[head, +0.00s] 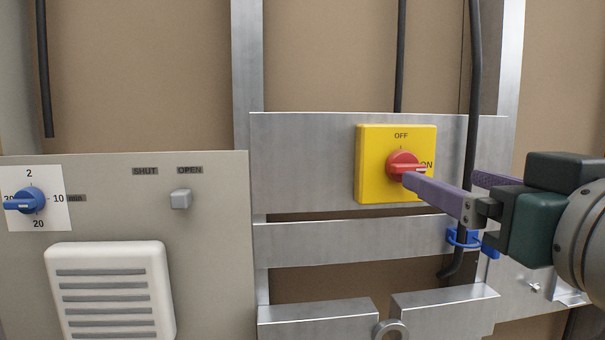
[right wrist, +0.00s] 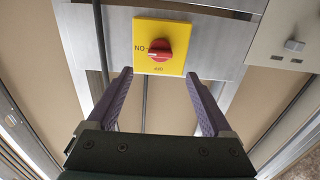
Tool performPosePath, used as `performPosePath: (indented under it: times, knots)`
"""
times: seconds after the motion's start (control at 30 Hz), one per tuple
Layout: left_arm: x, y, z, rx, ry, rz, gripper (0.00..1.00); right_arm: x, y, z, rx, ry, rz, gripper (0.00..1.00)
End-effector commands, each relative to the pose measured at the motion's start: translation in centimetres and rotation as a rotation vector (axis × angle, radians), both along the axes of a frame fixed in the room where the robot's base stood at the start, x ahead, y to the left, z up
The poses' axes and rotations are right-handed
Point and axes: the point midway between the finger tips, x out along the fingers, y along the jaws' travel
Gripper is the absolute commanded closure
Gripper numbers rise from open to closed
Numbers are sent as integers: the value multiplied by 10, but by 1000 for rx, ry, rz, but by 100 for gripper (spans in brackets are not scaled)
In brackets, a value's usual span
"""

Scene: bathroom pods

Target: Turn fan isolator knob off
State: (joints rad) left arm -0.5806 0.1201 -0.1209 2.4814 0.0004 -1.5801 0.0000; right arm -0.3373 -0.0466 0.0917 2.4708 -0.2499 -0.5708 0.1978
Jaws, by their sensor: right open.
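The fan isolator is a yellow square box (head: 378,150) on a grey metal plate, with a red knob (head: 401,163) at its middle. OFF is printed above the knob and ON to its right; the knob's grip lies about level, towards ON. In the right wrist view the isolator (right wrist: 172,28) appears upside down, its knob (right wrist: 158,50) ahead, between the two finger lines. My right gripper (head: 445,180) is open, its purple fingers apart and empty; one fingertip overlaps the knob's lower right in the head view. Contact cannot be told. My left gripper is not in view.
A grey panel (head: 215,240) at left carries a blue dial (head: 24,200), a small SHUT/OPEN knob (head: 181,199) and a white vent (head: 110,290). A black cable (head: 474,90) runs down right of the isolator to a blue clip (head: 462,238), near my right gripper.

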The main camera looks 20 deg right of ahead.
Motion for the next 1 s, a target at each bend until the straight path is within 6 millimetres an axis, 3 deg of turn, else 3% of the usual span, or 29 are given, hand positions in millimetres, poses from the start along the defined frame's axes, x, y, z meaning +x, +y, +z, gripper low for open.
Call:
performPosePath:
  times: [0.07, 0.2, 0.43, 0.83, 1.0]
  knots:
    - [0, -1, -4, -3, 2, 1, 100, 12, -3, 1, -2, -4, 0, 15]
    - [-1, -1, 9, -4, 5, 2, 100, 40, -10, 4, -1, 0, 1, 15]
    - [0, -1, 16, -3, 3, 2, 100, 71, -17, 2, -1, 1, 0, 15]
    - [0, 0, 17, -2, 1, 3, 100, 80, -19, 0, 0, 1, 0, 15]
    - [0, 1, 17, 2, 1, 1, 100, 80, -19, 0, 0, 1, 0, 32]
